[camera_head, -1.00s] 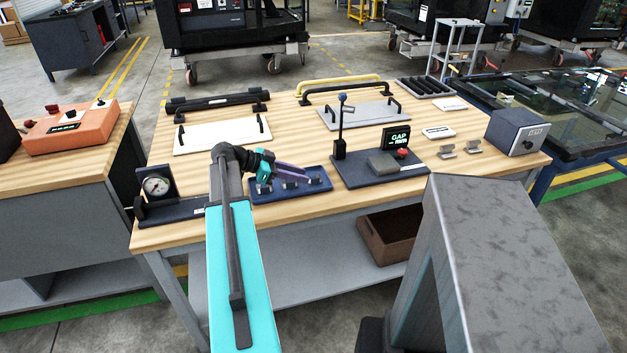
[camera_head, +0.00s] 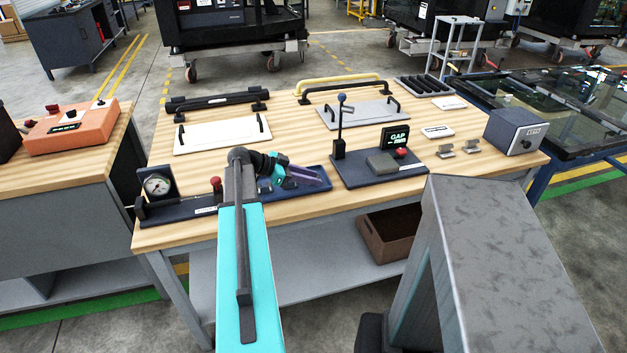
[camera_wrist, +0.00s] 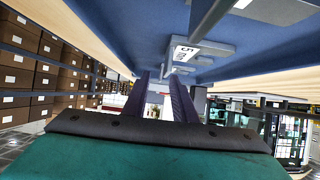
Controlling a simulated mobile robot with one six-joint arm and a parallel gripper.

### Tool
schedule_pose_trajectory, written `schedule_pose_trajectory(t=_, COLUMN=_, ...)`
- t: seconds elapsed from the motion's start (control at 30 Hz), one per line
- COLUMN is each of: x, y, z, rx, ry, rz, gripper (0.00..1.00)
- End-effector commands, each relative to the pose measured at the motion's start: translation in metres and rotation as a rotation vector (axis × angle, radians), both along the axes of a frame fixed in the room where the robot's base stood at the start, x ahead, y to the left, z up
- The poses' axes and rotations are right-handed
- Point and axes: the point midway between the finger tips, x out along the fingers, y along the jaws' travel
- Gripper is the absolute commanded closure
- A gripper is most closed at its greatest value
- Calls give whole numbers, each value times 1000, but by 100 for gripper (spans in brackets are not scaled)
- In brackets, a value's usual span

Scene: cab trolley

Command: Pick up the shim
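My gripper (camera_head: 312,174), with dark purple fingers, is low over the right part of the blue tray (camera_head: 262,196) in the head view and hides part of it. In the wrist view its fingers (camera_wrist: 164,98) stand apart with background visible between them and nothing held. Just above the fingertips in that picture, the blue tray surface (camera_wrist: 150,30) holds a grey-blue block with a white label (camera_wrist: 184,54), partly readable as 5. Thin strips cross the top of the picture near the block. I cannot tell which piece is the shim.
A gap gauge base (camera_head: 350,178) with an upright lever is close on the right. White (camera_head: 222,136) and grey (camera_head: 358,115) handled plates lie behind. Bare wood separates them.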

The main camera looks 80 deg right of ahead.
Motion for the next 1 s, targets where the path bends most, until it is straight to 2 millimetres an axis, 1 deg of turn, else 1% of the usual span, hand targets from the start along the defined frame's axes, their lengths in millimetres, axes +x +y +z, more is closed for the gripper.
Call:
schedule_pose_trajectory(t=0.03, x=0, y=0, z=0, rx=0, ry=0, rz=0, gripper=77)
schedule_pose_trajectory(t=0.17, x=0, y=0, z=0, rx=0, ry=0, rz=0, gripper=99)
schedule_pose_trajectory(t=0.2, x=0, y=0, z=0, rx=0, ry=0, rz=0, gripper=100)
schedule_pose_trajectory(t=0.67, x=1, y=0, z=2, rx=0, ry=0, rz=1, gripper=100)
schedule_pose_trajectory(t=0.87, x=1, y=0, z=11, rx=-2, ry=0, rz=0, gripper=100)
schedule_pose_trajectory(t=1.0, x=1, y=0, z=22, rx=-2, ry=0, rz=1, gripper=100)
